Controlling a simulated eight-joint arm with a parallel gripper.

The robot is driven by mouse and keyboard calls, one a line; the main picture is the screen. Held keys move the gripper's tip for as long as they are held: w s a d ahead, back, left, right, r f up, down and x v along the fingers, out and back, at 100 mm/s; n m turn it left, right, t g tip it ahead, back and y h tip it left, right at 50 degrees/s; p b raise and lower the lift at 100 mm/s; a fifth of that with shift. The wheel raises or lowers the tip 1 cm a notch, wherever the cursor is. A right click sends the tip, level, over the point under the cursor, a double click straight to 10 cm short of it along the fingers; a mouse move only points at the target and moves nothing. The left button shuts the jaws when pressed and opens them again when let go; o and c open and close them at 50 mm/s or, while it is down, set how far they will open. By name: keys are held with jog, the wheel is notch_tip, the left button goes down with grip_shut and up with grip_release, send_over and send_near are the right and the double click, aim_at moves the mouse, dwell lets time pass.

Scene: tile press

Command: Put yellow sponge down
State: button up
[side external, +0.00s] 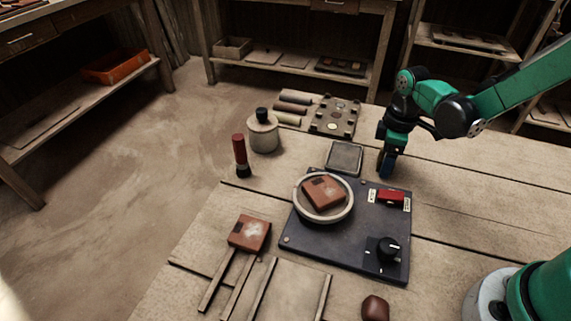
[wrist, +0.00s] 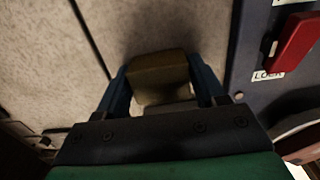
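My gripper (side external: 387,165) points down close to the tabletop, just right of the dark square tray (side external: 345,157) and behind the press board. In the wrist view, its blue fingers are closed on both sides of the yellow sponge (wrist: 158,72), which looks dull brown-yellow in shadow. In the side external view the sponge is hidden by the fingers.
The dark press board (side external: 290,240) carries a round ring with a reddish tile (side external: 323,191), a red switch (side external: 391,196) and a black knob (side external: 388,249). A lidded jar (side external: 263,135) and a red-handled tool (side external: 241,158) stand at left. The table right of my gripper is clear.

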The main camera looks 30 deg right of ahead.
jog(key=o, duration=0.3)
jog(key=shift+r, duration=0.1)
notch_tip(320, 180, up, 11)
jog(key=s+a+r+m+t, duration=0.2)
jog(key=s+m+t, duration=0.4)
jog(key=m, duration=0.3)
jog(key=shift+s+a+r+t, duration=0.35)
jog(key=shift+a+t, duration=0.35)
jog(key=shift+a, duration=0.15)
